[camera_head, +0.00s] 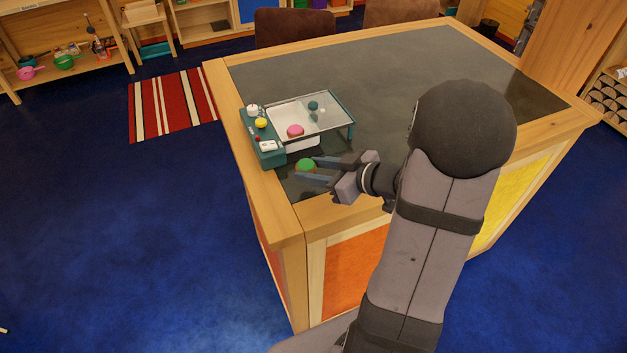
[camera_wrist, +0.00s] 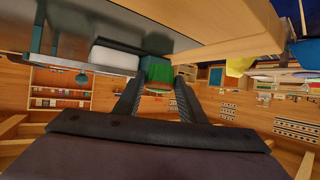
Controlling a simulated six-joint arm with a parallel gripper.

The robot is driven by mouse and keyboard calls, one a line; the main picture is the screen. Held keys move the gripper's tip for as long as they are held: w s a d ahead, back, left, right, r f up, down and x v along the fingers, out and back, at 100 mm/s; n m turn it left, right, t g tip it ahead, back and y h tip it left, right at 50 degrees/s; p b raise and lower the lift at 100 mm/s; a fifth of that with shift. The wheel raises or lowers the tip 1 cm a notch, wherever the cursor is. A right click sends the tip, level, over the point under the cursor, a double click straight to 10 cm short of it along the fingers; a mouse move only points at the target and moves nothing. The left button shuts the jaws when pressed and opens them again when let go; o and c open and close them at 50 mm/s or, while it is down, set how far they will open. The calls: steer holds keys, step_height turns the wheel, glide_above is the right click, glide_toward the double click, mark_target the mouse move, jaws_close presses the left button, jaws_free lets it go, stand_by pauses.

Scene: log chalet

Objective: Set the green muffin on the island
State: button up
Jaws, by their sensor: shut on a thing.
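The green muffin (camera_head: 306,164) has a green top and a brownish-orange base. It is between the fingertips of my gripper (camera_head: 316,170), which is shut on it. In the wrist view the muffin (camera_wrist: 157,70) shows at the tips of both dark fingers. It is over the near left corner of the island (camera_head: 375,80), which has a dark top and a wooden rim. I cannot tell whether the muffin touches the top.
A teal stand (camera_head: 264,150) with a glass-topped tray is just behind the muffin. A pink muffin (camera_head: 295,130), a yellow item (camera_head: 261,122) and a small white pot (camera_head: 253,110) are there. The island's middle and far parts are clear. Two chairs stand behind it.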

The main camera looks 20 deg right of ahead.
mark_target(314, 190)
steer(key=shift+f, duration=2)
steer(key=shift+f, duration=0.15)
steer(key=o, duration=1.3)
steer(key=shift+r, duration=0.25)
steer(key=b+v, duration=0.1)
steer(key=v, duration=1.1)
steer(key=shift+f, duration=0.1)
